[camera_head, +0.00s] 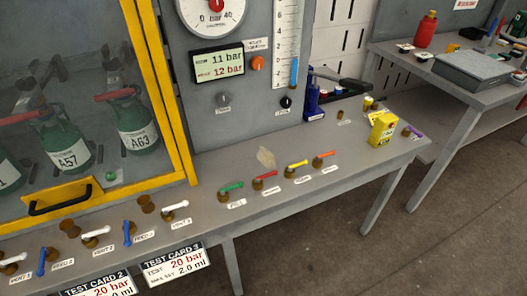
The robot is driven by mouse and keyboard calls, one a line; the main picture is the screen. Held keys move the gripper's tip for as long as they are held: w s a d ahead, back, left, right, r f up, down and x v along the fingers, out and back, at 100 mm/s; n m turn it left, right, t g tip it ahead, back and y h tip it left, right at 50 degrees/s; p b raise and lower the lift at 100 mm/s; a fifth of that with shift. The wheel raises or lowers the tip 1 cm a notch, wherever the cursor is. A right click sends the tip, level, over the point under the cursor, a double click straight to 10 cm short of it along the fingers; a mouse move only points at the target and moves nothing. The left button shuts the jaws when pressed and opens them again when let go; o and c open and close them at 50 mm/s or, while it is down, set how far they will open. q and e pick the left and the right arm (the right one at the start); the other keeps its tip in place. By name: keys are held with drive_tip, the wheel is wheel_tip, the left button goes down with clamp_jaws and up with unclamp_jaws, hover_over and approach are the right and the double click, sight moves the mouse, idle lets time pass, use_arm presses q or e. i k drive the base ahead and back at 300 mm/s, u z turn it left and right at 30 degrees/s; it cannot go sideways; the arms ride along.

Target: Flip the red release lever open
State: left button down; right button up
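A red lever (265,176) on a brass valve stands on the grey bench, second in a row of coloured levers. Its handle points right and slightly up in the view, and its small label is too small to read. A green lever (232,187) is to its left and a yellow lever (297,164) to its right, then an orange lever (324,155). Other red handles (118,94) sit on green cylinders behind the glass of the yellow-framed cabinet. Neither of my grippers is in view.
The bench (250,211) is clear in front of the levers. White and blue levers (96,233) stand at the left. A gauge panel (246,111) with a display rises behind. A yellow box (382,128) and purple lever (412,131) are at the right. A second table (430,68) stands beyond.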

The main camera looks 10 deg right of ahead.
sight(274, 173)
drive_tip(key=z, duration=0.55)
drive_tip(key=i, duration=0.85)
drive_tip(key=z, duration=0.75)
